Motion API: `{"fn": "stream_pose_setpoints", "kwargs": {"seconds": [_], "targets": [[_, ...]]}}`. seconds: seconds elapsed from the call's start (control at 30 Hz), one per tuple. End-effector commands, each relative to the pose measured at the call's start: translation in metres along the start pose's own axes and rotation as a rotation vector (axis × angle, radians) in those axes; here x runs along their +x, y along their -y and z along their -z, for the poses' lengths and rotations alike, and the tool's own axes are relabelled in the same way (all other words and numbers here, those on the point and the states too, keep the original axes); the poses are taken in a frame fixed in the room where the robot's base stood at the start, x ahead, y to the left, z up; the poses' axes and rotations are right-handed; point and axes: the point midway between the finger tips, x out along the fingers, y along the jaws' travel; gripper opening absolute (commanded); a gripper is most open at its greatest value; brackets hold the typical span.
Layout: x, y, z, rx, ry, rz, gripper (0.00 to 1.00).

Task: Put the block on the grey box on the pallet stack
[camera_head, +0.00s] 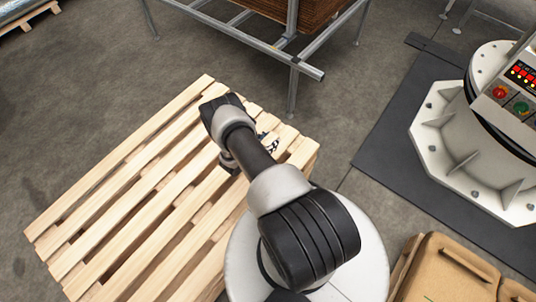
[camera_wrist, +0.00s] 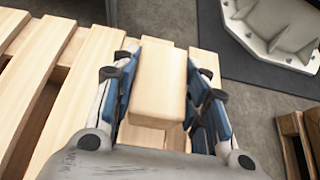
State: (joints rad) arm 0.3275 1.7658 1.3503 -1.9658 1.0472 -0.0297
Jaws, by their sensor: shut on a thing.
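A light wooden-coloured block (camera_wrist: 158,88) sits between the two blue-padded fingers of my gripper (camera_wrist: 165,85) in the wrist view. My gripper is shut on it. The slatted wooden pallet (camera_head: 130,205) lies on the floor in the head view, and its slats (camera_wrist: 32,75) show below and beside the block in the wrist view. The block is over the pallet's edge region; whether it touches the slats I cannot tell. In the head view my arm hides the block and most of my gripper (camera_head: 268,142). I see no grey box and no stack on the pallet.
A metal-framed stand (camera_head: 270,50) is behind the pallet. A white machine base (camera_head: 450,150) with a button panel (camera_head: 518,90) stands on a dark mat at the right. A tan box (camera_head: 450,270) is at the lower right. The pallet's left part is bare.

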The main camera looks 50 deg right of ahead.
Motion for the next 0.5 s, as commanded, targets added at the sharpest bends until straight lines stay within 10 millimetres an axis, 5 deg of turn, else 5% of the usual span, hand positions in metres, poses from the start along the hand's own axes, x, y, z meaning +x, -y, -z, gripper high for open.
{"fn": "stream_pose_setpoints", "kwargs": {"seconds": [0.1,0.5], "targets": [[0.015,0.0,0.027,0.0,0.0,0.0,0.11],[0.038,0.001,0.069,-0.001,-0.001,0.0,0.11]]}}
